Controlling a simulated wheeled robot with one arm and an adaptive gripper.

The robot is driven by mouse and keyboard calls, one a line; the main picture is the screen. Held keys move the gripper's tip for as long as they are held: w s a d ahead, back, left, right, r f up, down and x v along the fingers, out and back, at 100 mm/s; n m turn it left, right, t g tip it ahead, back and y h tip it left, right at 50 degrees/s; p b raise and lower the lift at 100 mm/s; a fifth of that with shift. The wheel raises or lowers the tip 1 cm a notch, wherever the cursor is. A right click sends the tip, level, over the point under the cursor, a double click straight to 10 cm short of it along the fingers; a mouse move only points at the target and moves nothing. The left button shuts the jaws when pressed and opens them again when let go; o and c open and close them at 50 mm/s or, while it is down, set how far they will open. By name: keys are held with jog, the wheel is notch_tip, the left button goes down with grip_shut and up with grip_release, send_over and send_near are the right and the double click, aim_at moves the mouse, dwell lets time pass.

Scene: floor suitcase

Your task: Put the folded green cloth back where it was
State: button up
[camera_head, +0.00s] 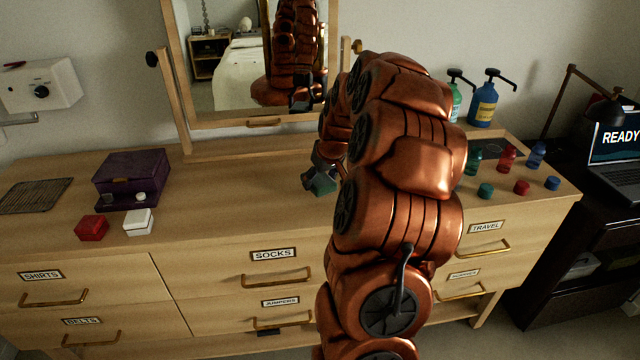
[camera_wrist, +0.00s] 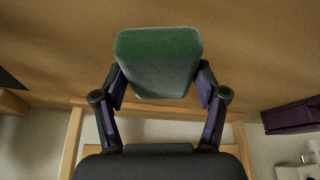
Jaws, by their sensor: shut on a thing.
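The folded green cloth (camera_wrist: 160,58) is a small, rounded block between the two fingers of my gripper (camera_wrist: 160,82) in the wrist view. My gripper is shut on it from both sides. In the head view my gripper (camera_head: 322,165) is over the middle of the wooden dresser top, in front of the mirror. A small part of the green cloth (camera_head: 323,187) shows below it; my arm hides the rest. I cannot tell whether the cloth touches the dresser top.
A purple box (camera_head: 132,178), a red box (camera_head: 91,228) and a white box (camera_head: 138,221) stand left. Pump bottles (camera_head: 483,103) and several small bottles and caps (camera_head: 521,187) stand right. The mirror (camera_head: 240,60) is behind.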

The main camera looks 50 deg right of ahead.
jog(key=shift+f, duration=1.05)
jog(key=shift+f, duration=0.1)
jog(key=o, duration=1.1)
jog(key=b+v, duration=0.1)
jog(key=v, duration=1.1)
jog(key=shift+b, duration=0.35)
